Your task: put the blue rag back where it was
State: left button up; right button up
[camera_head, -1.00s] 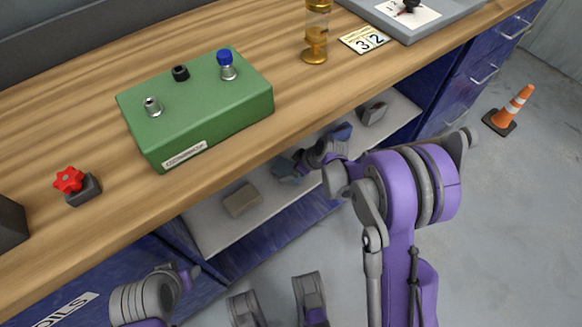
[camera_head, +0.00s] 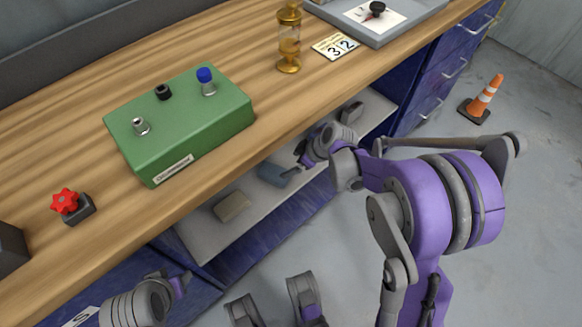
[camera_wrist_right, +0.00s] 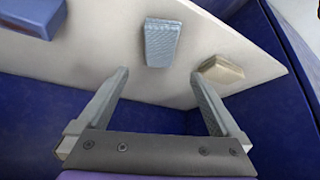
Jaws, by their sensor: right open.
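The blue rag (camera_head: 273,175), a folded grey-blue block, lies on the light shelf (camera_head: 205,232) under the worktop. In the right wrist view the rag (camera_wrist_right: 162,42) is light blue and ribbed, ahead of the fingertips and centred between them. My right gripper (camera_head: 296,167) is beside the rag at its right end in the head view. In the wrist view the right gripper (camera_wrist_right: 160,78) is open, with nothing between its fingers.
The worktop (camera_head: 300,105) overhangs the shelf and carries a green box (camera_head: 180,125). An orange cone (camera_head: 482,99) stands on the floor.

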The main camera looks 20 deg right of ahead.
jog(key=s+a+r+m+h, duration=0.1)
jog(key=s+r+m, duration=0.3)
jog(key=s, duration=0.8)
jog(key=s+r+m+h, duration=0.3)
jog(key=s+r+m, duration=0.1)
jog(key=s, duration=0.7)
jog(key=shift+s+a+r+g, duration=0.3)
jog(key=shift+s+a, duration=0.05)
jog(key=shift+a, duration=0.05)
